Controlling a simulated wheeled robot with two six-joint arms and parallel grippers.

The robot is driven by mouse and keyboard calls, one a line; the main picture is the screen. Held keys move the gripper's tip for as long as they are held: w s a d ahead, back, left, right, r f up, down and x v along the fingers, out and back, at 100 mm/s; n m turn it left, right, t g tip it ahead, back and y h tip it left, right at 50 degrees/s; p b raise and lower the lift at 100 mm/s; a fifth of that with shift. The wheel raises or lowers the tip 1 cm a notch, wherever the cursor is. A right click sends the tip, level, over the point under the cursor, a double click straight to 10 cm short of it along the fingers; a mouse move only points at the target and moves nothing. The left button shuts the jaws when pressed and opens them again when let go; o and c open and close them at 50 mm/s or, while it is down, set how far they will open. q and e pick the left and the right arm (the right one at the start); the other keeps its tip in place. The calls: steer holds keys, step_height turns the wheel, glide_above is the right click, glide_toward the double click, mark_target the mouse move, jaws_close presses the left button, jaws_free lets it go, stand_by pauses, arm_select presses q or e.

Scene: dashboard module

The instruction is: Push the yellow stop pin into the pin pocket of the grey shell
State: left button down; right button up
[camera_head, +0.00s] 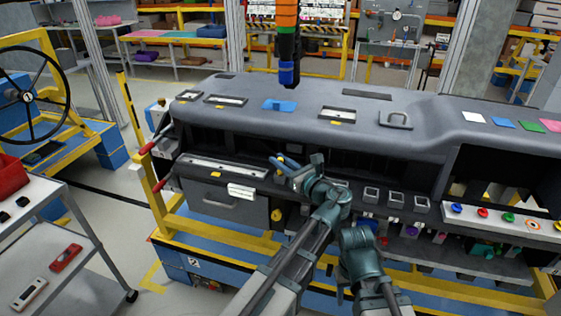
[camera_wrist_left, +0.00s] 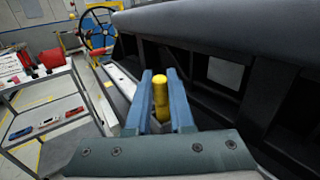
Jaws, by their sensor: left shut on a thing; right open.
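My left gripper (camera_head: 283,163) is at the front of the grey shell (camera_head: 420,115), by its open middle section. In the left wrist view its blue fingers (camera_wrist_left: 160,105) are shut on the yellow stop pin (camera_wrist_left: 160,92), which stands up between them. The shell also shows in the left wrist view (camera_wrist_left: 210,25), close to the right of the fingers. I cannot tell which opening is the pin pocket. My right gripper (camera_head: 368,224) is open, low in front of the shell, partly hidden by its own arm.
The shell sits on a yellow and blue frame (camera_head: 230,235). Square sockets (camera_head: 395,199) and coloured knobs (camera_head: 482,213) line its front to the right. A tool with a blue tip (camera_head: 288,75) hangs above. A grey cart (camera_head: 70,255) stands at left.

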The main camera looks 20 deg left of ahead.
arm_select(q)
steer(key=shift+f+b, duration=0.9)
steer(key=shift+f, duration=0.05)
arm_select(e)
steer(key=shift+f, duration=1)
arm_select(q)
steer(key=c, duration=0.7)
jaws_free()
arm_select(e)
steer(key=shift+d, duration=0.1)
